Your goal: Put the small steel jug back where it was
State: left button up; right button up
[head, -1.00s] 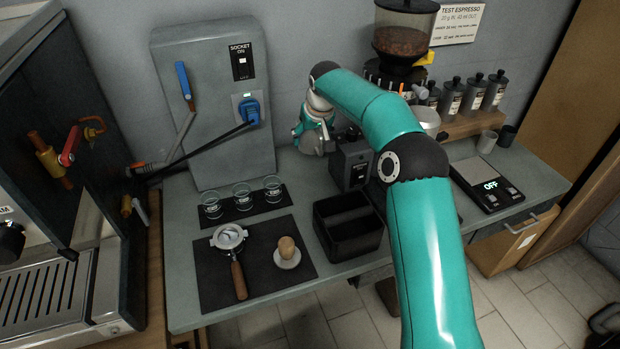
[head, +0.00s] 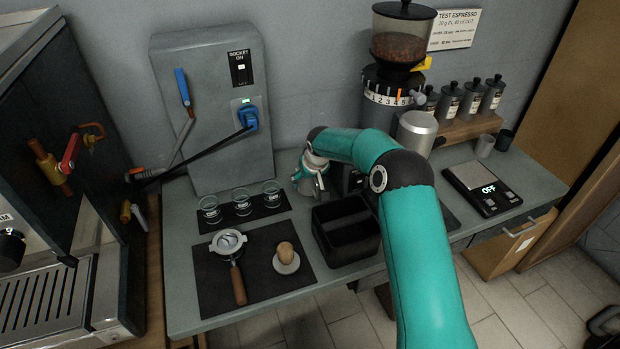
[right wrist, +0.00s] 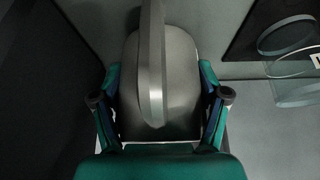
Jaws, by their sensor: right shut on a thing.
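The small steel jug (right wrist: 185,75) fills the middle of the right wrist view, a smooth grey metal body with a broad curved handle facing the camera. My right gripper (right wrist: 161,105) is shut on it, one finger on each side. In the head view my right gripper (head: 309,182) is low over the back of the counter, right of the glasses and behind the black box. I cannot clearly make out the jug there, nor whether its base touches the counter. My left gripper is not in view.
Small glasses (head: 241,202) stand on a dark mat just left of the gripper. A black open box (head: 345,235) is in front. A portafilter (head: 232,262) and a tamper (head: 286,256) lie on the front mat. A steel cup (head: 417,132) is by the grinder; a scale (head: 482,188) is right.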

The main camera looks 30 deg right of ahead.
aim_at(315, 178)
jog(key=o, duration=1.4)
jog(key=shift+r, duration=0.1)
jog(key=b+v, duration=0.1)
jog(key=v, duration=1.1)
jog(key=shift+a+b, duration=0.1)
jog(key=shift+b, duration=0.25)
